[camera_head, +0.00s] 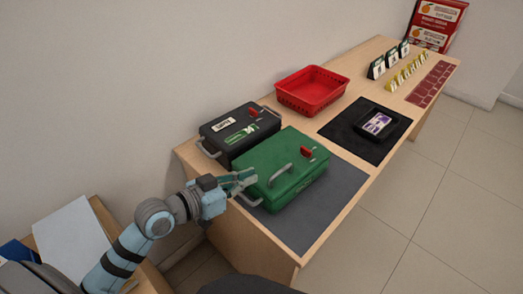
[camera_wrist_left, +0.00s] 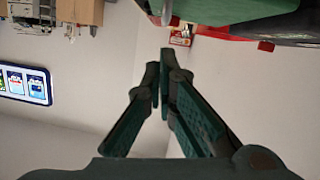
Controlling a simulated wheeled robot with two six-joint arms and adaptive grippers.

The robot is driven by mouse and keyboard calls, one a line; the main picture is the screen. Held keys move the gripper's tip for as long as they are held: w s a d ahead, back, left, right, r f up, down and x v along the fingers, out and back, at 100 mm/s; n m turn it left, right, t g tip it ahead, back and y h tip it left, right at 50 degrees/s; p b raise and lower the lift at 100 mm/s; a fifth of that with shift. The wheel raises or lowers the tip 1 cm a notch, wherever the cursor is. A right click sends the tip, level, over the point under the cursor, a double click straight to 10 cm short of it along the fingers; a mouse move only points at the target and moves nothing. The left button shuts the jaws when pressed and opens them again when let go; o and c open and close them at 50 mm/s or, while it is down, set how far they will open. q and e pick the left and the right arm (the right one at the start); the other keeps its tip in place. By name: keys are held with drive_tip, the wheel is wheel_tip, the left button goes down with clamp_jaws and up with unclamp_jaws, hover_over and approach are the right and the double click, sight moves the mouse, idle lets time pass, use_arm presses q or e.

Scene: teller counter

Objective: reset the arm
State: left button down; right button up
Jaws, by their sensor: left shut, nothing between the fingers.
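My left gripper (camera_head: 243,183) is at the left side of the green case (camera_head: 292,173), near its side handle, in the head view. In the left wrist view the gripper's two fingers (camera_wrist_left: 159,72) come together at their tips with nothing between them. The green case is closed, with a grey handle and a red latch on top, and it also shows at the top of the left wrist view (camera_wrist_left: 225,10). I cannot tell whether the fingers touch the case. My right gripper is not in view.
A black case (camera_head: 225,135) stands behind the green one on the wooden counter (camera_head: 345,100). A red basket (camera_head: 312,88), a black mat with a small device (camera_head: 379,123), and card stands (camera_head: 377,68) lie farther along. Floor is clear at right.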

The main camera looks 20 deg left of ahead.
use_arm(q)
drive_tip(key=s+a+f+n+g+y, duration=0.25)
drive_tip(key=s+f+g+y, duration=0.2)
drive_tip(key=s+f, duration=0.6)
drive_tip(key=s+a+f+n+g+y, duration=0.1)
drive_tip(key=s+a+f+g+y, duration=0.3)
drive_tip(key=s+f, duration=0.6)
wheel_tip(320, 180, down, 15)
drive_tip(key=s+g, duration=0.2)
drive_tip(key=s+a+f+g, duration=0.1)
drive_tip(key=s+f, duration=1.2)
drive_tip(key=s, duration=0.1)
drive_tip(key=shift+s, duration=0.3)
drive_tip(key=c, duration=2.3)
unclamp_jaws()
drive_tip(key=shift+a+f+g+h, duration=0.1)
drive_tip(key=shift+g+h, duration=0.15)
